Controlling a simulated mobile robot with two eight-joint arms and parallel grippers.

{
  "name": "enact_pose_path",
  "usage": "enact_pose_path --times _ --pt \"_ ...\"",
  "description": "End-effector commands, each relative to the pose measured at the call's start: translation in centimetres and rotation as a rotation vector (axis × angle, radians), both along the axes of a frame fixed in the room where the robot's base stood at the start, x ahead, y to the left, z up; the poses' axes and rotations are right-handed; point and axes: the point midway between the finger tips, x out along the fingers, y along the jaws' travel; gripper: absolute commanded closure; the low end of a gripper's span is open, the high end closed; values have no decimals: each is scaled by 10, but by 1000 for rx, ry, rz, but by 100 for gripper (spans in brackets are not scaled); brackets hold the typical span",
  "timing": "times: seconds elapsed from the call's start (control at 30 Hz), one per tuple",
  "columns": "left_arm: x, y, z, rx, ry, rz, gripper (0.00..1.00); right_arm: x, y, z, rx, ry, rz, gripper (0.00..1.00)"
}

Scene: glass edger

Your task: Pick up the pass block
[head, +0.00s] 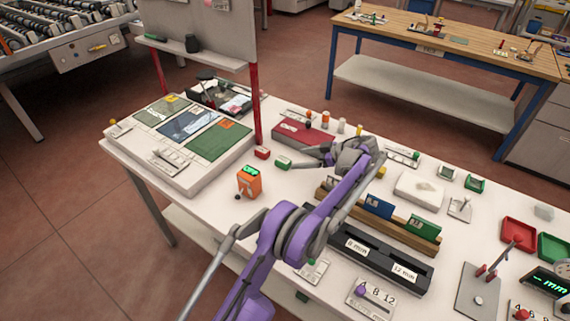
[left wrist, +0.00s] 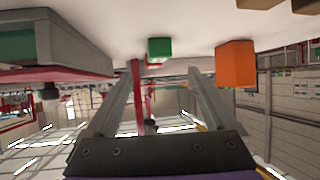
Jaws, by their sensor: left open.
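A small green block (head: 283,162), which looks like the pass block, lies on the white table beside a small red block (head: 262,152). My left gripper (head: 306,155) is open, its fingers pointing left toward the green block, just right of it and apart from it. In the left wrist view, which is upside down, the green block (left wrist: 159,49) shows beyond the space between the open fingertips (left wrist: 165,75). Nothing is between the fingers. I cannot read any label on the block. My right gripper is not in view.
An orange device (head: 249,183) stands near the table's front edge; it also shows in the left wrist view (left wrist: 236,63). A red-topped box (head: 303,133) lies behind the gripper. A red post (head: 256,105) rises behind the blocks. Long black holders (head: 365,255) lie right of my arm.

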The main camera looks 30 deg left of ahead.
Motion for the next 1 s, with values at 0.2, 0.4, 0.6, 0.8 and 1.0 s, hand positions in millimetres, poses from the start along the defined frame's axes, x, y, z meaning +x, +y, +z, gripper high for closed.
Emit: enact_pose_path --times 0.2,0.4,0.6,0.8,1.0 --pt "-2 20 -11 -1 1 0 12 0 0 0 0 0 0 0" --pt "-4 41 -22 -1 0 1 12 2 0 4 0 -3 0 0" --pt "-6 62 -35 -1 0 -1 12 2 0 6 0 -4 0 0" --pt "-6 62 -36 -1 1 -2 12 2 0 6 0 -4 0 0" --pt "-6 62 -36 -1 1 -2 48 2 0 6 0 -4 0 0"
